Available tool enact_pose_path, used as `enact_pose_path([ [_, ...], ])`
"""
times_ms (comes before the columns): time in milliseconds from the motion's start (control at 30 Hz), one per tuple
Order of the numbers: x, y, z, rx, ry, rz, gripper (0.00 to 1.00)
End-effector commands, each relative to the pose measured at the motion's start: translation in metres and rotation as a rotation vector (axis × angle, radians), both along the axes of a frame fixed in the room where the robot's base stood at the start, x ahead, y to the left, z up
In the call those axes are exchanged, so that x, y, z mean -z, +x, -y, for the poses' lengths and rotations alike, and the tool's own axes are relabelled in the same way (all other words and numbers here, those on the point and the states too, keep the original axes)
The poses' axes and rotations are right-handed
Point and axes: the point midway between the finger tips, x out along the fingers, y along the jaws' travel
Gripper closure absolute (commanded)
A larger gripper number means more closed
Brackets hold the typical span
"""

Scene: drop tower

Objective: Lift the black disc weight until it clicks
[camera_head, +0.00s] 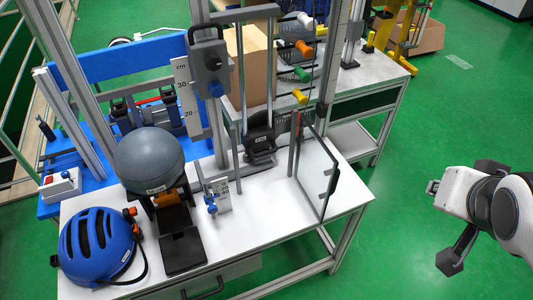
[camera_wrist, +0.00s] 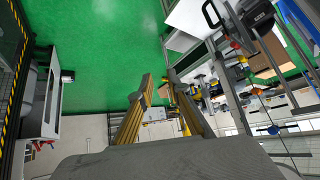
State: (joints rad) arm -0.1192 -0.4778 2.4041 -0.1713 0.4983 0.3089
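A black weight (camera_head: 260,125) with a small pale label sits low between the two upright rods (camera_head: 241,75) of the tower, near the white table top. Its disc shape is hard to make out from this angle. My gripper (camera_wrist: 160,76) is open and empty in the wrist view, its two tan fingers apart with green floor showing between them. In the head view my arm's end is at the far right, over the floor, well away from the weight and the table.
A grey ball-shaped headform (camera_head: 148,160) and a blue helmet (camera_head: 97,245) are on the left of the white table (camera_head: 250,215). A grey box with a blue knob (camera_head: 210,68) is on the frame left of the rods. A clear panel (camera_head: 316,172) stands right of the weight. Open floor lies between table and arm.

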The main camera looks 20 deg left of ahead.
Motion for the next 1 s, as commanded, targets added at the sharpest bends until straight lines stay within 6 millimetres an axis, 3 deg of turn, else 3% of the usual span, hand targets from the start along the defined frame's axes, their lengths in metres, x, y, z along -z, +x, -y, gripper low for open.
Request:
enact_pose_path([
  [200,-0.007,0.057,-0.032,-0.023,0.055,0.098,0.83],
  [500,-0.011,0.121,-0.095,-0.088,0.177,0.214,0.83],
  [800,-0.005,0.164,-0.177,-0.192,0.346,0.283,0.83],
  [1000,0.004,0.178,-0.238,-0.273,0.481,0.294,0.83],
])
